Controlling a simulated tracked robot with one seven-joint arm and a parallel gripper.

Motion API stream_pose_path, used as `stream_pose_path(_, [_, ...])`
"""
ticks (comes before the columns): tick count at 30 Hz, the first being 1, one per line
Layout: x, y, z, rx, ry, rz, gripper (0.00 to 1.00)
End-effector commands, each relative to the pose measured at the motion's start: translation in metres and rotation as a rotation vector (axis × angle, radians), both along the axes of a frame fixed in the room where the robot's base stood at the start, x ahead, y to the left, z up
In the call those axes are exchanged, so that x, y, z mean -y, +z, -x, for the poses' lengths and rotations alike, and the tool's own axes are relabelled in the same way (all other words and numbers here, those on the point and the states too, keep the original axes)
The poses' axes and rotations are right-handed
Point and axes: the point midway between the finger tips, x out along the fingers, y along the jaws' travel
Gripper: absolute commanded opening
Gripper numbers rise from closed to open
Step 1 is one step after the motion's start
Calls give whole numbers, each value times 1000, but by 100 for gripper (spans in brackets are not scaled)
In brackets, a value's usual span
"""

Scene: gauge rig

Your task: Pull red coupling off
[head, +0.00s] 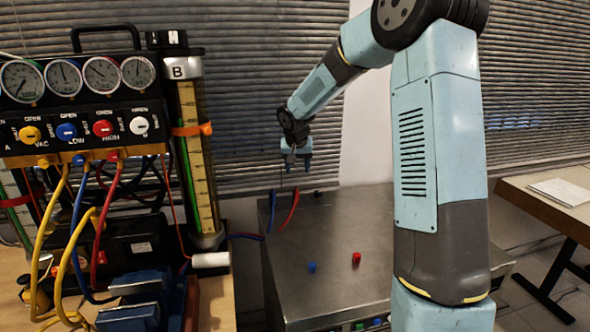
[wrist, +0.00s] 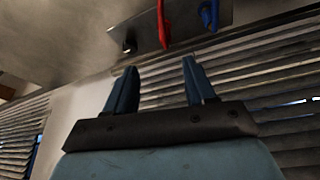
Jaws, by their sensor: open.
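A red coupling with its hose (head: 289,212) stands at the back left edge of the metal cabinet (head: 340,225). It also shows in the wrist view (wrist: 163,22), ahead of the fingers. A blue hose (head: 272,211) stands just left of it; in the wrist view the blue one (wrist: 208,15) is to its right. Where the red hose ends and its coupling begins is too small to tell. My gripper (head: 297,164) is open and empty, above the red coupling and apart from it. Its two fingers show in the wrist view (wrist: 160,67).
A red cap (head: 356,258) and a blue cap (head: 312,267) are on the cabinet top. A small black fitting (head: 318,194) is at its back edge. A gauge manifold (head: 80,105) with hoses stands left. Blinds (head: 255,100) hang behind my gripper. The cabinet's middle is clear.

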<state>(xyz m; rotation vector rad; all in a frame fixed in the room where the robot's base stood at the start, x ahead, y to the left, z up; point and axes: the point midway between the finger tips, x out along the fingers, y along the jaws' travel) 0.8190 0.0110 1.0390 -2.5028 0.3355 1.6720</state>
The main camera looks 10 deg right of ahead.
Motion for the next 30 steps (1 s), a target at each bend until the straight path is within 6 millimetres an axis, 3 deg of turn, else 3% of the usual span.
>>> stream_pose_path(3, [-1,-13,-13,1,-9,-20,54])
stream_pose_path(13, [1,-37,-26,0,-13,-29,54])
stream_pose_path(30, [11,-120,-59,1,-14,-29,54])
